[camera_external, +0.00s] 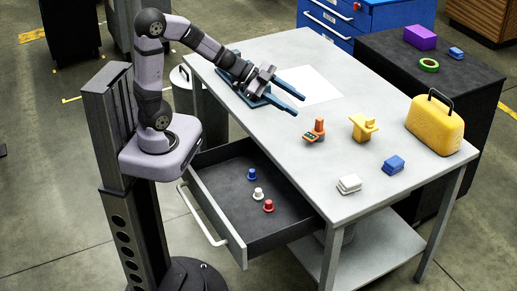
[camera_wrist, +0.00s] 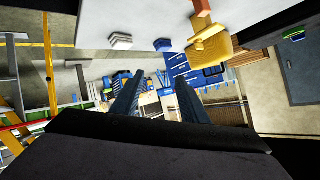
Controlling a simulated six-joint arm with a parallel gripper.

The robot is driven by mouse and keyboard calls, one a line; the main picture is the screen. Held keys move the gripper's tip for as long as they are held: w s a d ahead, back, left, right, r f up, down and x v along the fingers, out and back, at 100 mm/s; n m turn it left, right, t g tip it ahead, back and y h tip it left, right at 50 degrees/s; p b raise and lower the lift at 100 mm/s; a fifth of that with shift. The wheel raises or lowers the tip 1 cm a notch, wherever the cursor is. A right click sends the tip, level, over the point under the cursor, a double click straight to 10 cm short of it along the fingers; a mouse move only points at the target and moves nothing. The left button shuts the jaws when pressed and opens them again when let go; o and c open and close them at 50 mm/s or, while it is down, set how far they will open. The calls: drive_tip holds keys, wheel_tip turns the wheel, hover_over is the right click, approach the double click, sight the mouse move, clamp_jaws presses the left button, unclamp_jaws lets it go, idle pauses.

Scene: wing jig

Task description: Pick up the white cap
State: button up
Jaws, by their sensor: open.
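The white cap (camera_external: 258,194) stands in the open drawer, between a blue cap (camera_external: 251,174) and a red cap (camera_external: 268,206). No cap can be made out in the wrist view.
The drawer (camera_external: 237,244) juts out from the grey table (camera_external: 310,169). On the table are an orange item (camera_external: 315,130), a yellow item (camera_external: 363,127), a white block (camera_external: 349,184), a blue block (camera_external: 393,165) and a yellow case (camera_external: 435,124). A dark cabinet (camera_external: 475,100) stands to the right.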

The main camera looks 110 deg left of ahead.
drive_tip(key=s+d+f+m+g+h+b, duration=0.1)
drive_tip(key=s+d+f+m+h+b, duration=0.15)
drive_tip(key=s+d+h, duration=0.65)
drive_tip(key=y, duration=0.2)
hover_over(257, 189)
drive_tip(key=s+a, duration=0.1)
drive_tip(key=s, duration=0.1)
wheel_tip(257, 189, down, 20)
drive_tip(key=shift+g, duration=0.3)
drive_tip(key=shift+w+a+f, duration=0.15)
drive_tip(key=shift+f, duration=2.35)
drive_tip(key=shift+f, duration=0.1)
drive_tip(key=shift+f, duration=0.35)
drive_tip(key=f, duration=0.1)
drive_tip(key=w+d+f, duration=0.1)
drive_tip(key=shift+w+f, duration=0.1)
drive_tip(key=shift+f, duration=0.3)
drive_tip(key=shift+w+d+f, duration=0.25)
drive_tip(key=shift+w+f, duration=0.05)
drive_tip(key=shift+w, duration=0.25)
clamp_jaws()
